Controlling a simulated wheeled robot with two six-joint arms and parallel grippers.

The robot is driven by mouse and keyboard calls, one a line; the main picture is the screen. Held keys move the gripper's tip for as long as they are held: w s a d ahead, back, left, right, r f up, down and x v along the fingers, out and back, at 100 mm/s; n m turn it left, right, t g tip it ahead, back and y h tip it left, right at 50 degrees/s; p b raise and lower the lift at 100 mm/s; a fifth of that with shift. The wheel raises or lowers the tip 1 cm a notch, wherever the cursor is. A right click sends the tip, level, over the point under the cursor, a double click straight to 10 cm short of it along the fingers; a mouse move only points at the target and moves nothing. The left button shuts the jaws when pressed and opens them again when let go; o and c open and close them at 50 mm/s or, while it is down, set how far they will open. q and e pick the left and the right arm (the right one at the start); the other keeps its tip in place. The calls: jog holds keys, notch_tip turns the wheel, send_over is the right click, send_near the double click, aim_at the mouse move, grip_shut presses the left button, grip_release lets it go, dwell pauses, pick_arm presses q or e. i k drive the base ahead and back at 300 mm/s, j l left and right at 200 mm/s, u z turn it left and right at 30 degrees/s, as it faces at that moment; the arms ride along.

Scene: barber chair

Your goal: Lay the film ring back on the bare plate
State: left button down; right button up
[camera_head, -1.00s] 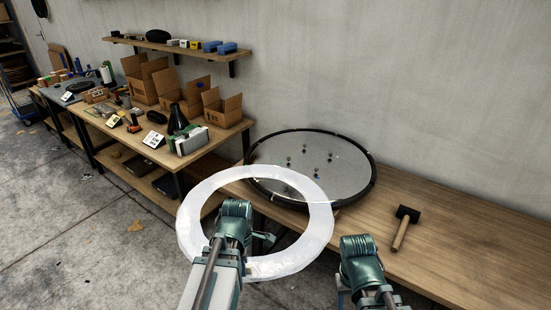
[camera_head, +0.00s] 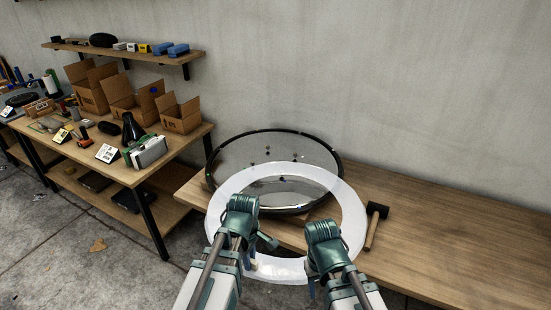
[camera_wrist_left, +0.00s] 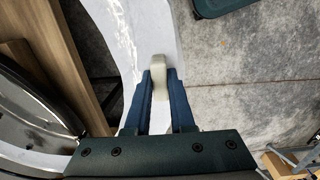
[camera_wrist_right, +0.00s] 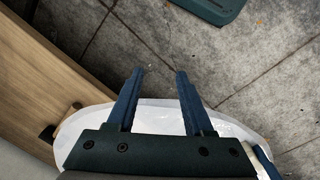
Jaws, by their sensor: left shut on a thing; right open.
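The film ring (camera_head: 352,205), white and translucent, is held up in front of the bench. In the head view it overlaps the near part of the round grey plate (camera_head: 240,160). The black-rimmed plate lies on the bench with several small dark spots or pegs on it. My left gripper (camera_head: 252,264) is shut on a cream tab (camera_wrist_left: 158,68) at the ring's edge; the ring also shows in the left wrist view (camera_wrist_left: 149,28). My right gripper (camera_head: 311,286) is open and empty at the ring's near right. In the right wrist view (camera_wrist_right: 157,76) the ring (camera_wrist_right: 155,112) passes behind its fingers.
A black-headed mallet (camera_head: 375,226) lies on the wooden bench (camera_head: 450,245), right of the plate. The bench's right part is clear. A side table at left holds cardboard boxes (camera_head: 180,115) and tools. A shelf (camera_head: 125,53) hangs on the wall above.

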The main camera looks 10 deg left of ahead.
aim_at(274, 163)
jog(key=i, duration=0.75)
jog(key=j, duration=0.45)
jog(key=i+j, duration=0.15)
jog(key=j, duration=0.3)
